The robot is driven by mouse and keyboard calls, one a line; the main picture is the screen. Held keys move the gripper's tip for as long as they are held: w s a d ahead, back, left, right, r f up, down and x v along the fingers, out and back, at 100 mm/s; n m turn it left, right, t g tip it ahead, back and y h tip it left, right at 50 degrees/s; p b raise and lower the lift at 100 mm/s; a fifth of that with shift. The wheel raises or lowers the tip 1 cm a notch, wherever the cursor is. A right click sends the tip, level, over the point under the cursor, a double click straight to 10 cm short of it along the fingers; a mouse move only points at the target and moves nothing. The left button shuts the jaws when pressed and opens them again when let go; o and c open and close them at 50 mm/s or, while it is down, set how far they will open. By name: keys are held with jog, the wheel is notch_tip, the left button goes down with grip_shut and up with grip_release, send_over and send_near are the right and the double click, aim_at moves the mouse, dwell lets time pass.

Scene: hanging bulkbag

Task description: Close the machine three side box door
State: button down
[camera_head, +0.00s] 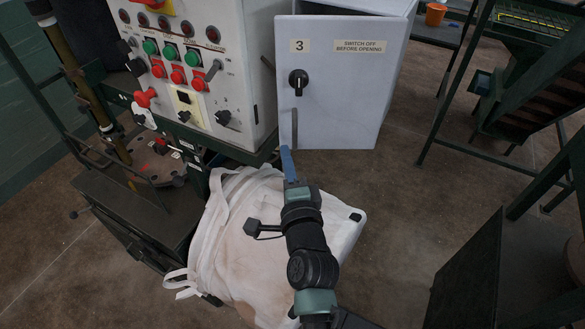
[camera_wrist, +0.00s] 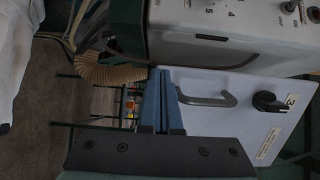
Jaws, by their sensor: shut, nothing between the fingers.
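The side box door (camera_head: 345,85) is a pale grey panel marked 3, with a "switch off before opening" label, a black knob (camera_head: 298,80) and a bar handle (camera_head: 294,128) low on its left. A dark gap at its top edge suggests it stands partly open. The box (camera_head: 395,70) is behind it. My gripper (camera_head: 287,162) has its blue fingers together, just below the handle. In the wrist view the fingers (camera_wrist: 165,85) are at the door's edge, beside the handle (camera_wrist: 215,98); I cannot tell whether they touch the door. Small coloured parts show beyond that edge (camera_wrist: 133,102).
A control panel (camera_head: 200,70) with red and green buttons stands left of the door. A white bulk bag (camera_head: 240,235) hangs beneath my arm. A ribbed beige hose (camera_wrist: 105,72) and cables lie beyond the fingers.

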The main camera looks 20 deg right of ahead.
jog(key=b+x, duration=0.1)
jog(key=x, duration=0.1)
jog(key=b+x, duration=0.1)
jog(key=x, duration=0.1)
jog(key=d+b+x, duration=0.1)
jog(key=x, duration=0.2)
jog(key=shift+f, duration=0.15)
jog(key=shift+w+d+b, duration=0.65)
jog(key=shift+w+d, duration=0.05)
jog(key=shift+w, duration=0.1)
jog(key=shift+r, duration=0.3)
